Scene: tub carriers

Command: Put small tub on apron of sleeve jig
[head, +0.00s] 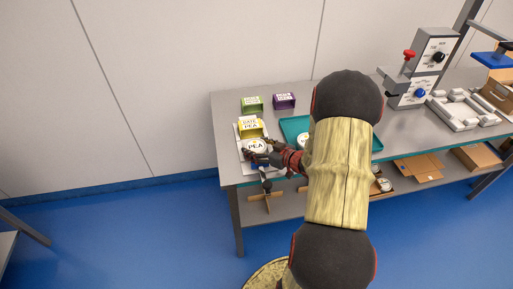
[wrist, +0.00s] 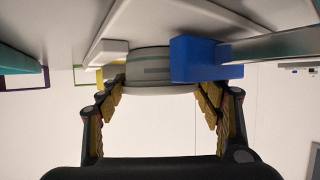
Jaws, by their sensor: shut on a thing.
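The small tub (head: 257,146) is round and white, with a lid marked PEA. It shows in the wrist view (wrist: 150,68) with a grey band on its side, between the fingers. My gripper (wrist: 160,92) is shut on it; in the head view my gripper (head: 270,157) is partly hidden by my arm. The sleeve jig (head: 241,154) is a white plate at the table's left end, with a yellow sleeve (head: 251,128) at its back. The tub is over the plate's front part, in front of the sleeve. I cannot tell whether its base touches the plate.
A blue block (wrist: 205,58) sits close beside the tub in the wrist view. Green (head: 252,104) and purple (head: 284,101) sleeves stand behind the jig. A teal tray (head: 292,124) lies to the right, partly behind my arm. A white press-like device (head: 431,60) stands farther right.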

